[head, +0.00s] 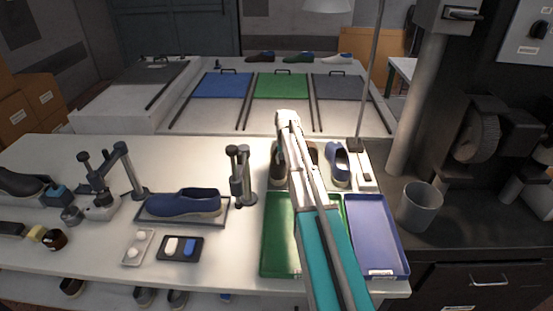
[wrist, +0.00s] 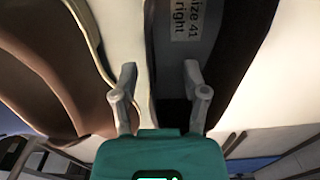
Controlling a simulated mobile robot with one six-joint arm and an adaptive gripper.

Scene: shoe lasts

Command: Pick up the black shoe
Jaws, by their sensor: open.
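The black shoe (wrist: 234,62) fills the middle and right of the wrist view. Its grey insole bears a label reading "Size 41 right". My gripper (wrist: 161,100) is open over it. One finger is over the pale surface on the shoe's left, and the other is over the shoe opening, with the shoe's left wall running between them. Contact cannot be told. In the head view my gripper (head: 287,116) is above the shoes behind the trays, and my arm hides part of them.
A brown shoe (wrist: 60,70) lies close on the left in the wrist view. In the head view a blue shoe (head: 338,168) stands right of my arm, near a lamp pole (head: 370,90). A green tray (head: 277,235) and a blue tray (head: 376,235) lie in front.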

